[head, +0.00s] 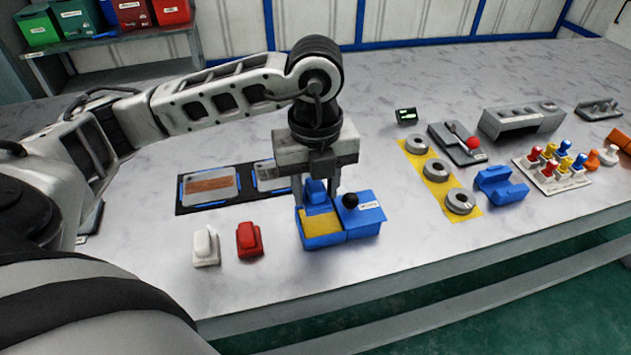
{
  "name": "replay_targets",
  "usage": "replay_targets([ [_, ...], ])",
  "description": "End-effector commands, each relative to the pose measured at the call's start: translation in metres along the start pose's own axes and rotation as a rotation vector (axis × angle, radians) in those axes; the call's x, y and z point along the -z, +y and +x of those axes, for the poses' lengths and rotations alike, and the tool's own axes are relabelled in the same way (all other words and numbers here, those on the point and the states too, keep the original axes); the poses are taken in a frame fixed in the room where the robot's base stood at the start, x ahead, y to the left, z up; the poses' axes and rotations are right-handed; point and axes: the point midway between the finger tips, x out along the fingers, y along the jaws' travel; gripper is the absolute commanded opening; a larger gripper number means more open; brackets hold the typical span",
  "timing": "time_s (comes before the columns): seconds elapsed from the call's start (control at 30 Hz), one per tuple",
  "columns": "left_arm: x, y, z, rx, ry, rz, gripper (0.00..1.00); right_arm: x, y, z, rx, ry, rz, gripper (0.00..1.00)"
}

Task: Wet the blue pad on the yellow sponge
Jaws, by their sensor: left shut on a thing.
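My left gripper (317,184) points straight down and is shut on the blue pad (316,193). The blue pad is over the back part of the yellow sponge (322,225). I cannot tell from this angle whether the pad touches the sponge. The sponge lies in a blue tray (325,242), joined at its right by a blue lid with a black knob (350,200) and a small label. The fingers partly hide behind the pad. My right gripper is not in view.
A white pad (205,246) and a red pad (249,239) stand left of the tray. Two plates lie on a dark mat (212,204) behind. To the right are grey rings on a yellow strip (437,176), a blue block (501,186) and a red-knobbed lever (473,144).

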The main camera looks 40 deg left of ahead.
Motion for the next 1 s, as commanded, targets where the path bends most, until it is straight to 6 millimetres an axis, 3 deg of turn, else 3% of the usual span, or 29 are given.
replay_targets([
  [0.5,0.000,0.000,0.044,-0.001,0.000,0.000,0.21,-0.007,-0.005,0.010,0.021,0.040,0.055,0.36],
  [1.0,0.000,0.000,0.048,0.000,0.000,0.001,0.21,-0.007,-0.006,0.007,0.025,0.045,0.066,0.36],
])
